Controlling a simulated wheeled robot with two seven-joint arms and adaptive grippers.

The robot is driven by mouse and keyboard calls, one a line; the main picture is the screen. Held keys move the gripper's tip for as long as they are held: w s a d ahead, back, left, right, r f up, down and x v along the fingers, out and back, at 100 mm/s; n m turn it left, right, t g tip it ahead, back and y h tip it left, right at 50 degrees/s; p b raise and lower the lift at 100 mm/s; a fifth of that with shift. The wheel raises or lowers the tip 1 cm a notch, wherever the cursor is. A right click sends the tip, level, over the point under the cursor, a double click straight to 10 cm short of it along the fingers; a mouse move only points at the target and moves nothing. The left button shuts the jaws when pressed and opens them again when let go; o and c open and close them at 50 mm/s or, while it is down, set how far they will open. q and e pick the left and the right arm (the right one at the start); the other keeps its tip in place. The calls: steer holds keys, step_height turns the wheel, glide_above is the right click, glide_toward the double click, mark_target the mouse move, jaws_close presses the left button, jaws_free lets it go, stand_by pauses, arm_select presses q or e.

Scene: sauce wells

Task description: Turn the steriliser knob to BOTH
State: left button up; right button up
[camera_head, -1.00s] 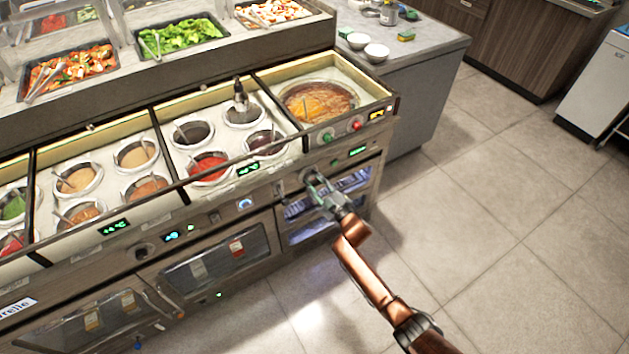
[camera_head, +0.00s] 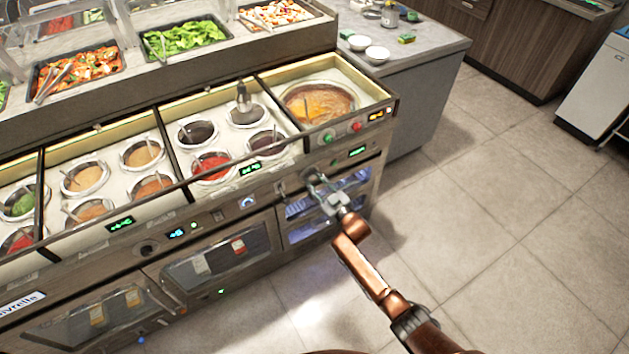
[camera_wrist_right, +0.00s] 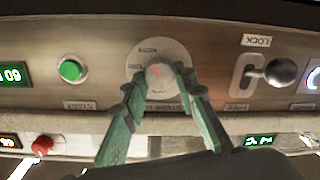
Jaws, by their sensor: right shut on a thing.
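The steriliser knob (camera_wrist_right: 159,74) is a small round grey knob with a red pointer mark, on a pale round dial plate (camera_wrist_right: 148,54) in the right wrist view. The plate's lettering is upside down and too small to read. My right gripper (camera_wrist_right: 161,84) has its two green-grey fingers closed around the knob, one on each side. In the head view my right gripper (camera_head: 313,181) is at the counter's front panel, above the lit glass-door cabinet, and hides the knob. My left gripper is not in view.
In the right wrist view, a green button (camera_wrist_right: 71,70) is left of the dial and a LOCK lever (camera_wrist_right: 279,72) is right of it. A red knob (camera_wrist_right: 42,145) is lower left. In the head view, sauce wells (camera_head: 210,165) lie behind the panel; the floor (camera_head: 480,230) at right is clear.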

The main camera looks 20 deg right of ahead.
steer(key=o, duration=1.2)
steer(key=shift+c, duration=0.2)
steer(key=shift+s+d+f, duration=0.1)
steer(key=shift+s, duration=0.15)
steer(key=v, duration=1.1)
steer(key=shift+s, duration=0.25)
steer(key=shift+d, duration=0.1)
